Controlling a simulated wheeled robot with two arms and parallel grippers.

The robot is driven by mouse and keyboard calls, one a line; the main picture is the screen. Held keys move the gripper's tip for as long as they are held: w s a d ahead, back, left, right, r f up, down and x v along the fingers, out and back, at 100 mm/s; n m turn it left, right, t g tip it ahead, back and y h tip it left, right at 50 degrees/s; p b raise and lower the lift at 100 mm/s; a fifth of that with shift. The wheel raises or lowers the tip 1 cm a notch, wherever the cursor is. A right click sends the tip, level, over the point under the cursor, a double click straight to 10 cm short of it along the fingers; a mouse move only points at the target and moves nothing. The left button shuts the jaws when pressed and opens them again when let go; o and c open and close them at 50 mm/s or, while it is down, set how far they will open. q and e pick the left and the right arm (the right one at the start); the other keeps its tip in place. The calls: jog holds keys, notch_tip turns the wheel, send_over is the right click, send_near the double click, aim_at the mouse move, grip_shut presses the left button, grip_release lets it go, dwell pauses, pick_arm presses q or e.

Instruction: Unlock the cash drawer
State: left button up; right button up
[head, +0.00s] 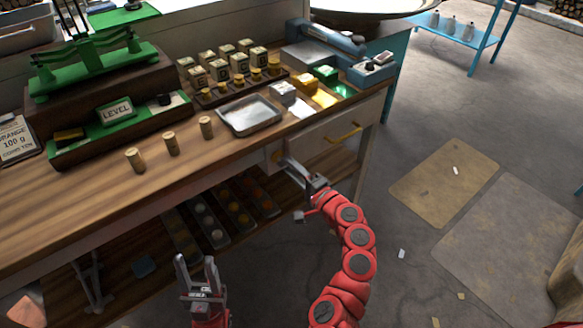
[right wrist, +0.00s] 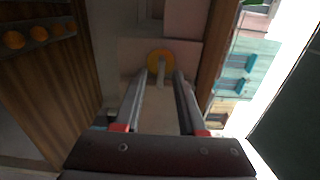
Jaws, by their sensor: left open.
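The cash drawer (head: 318,148) is a pale front under the bench top, with a brass handle (head: 344,133). It looks shut. Its round brass lock (right wrist: 160,57) is in the right wrist view, with a small grey key-like piece (right wrist: 161,76) standing out from it. My right gripper (head: 284,161) reaches the drawer front at the lock. In the right wrist view its two fingers are apart, one on each side of the grey piece, with visible gaps. My left gripper (head: 196,268) is open and empty, low in front of the bench, away from the drawer.
The bench top (head: 75,205) carries a green balance (head: 95,70), several small weights, a metal tray (head: 250,115) and coloured blocks (head: 323,97). A lower shelf with bins (head: 205,225) lies under the drawer. The floor to the right is mostly open, with flat mats (head: 445,183).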

jog(key=b+v, duration=0.2)
jog(key=v, duration=1.5)
jog(key=shift+s+d, duration=0.15)
jog(key=shift+s, duration=0.05)
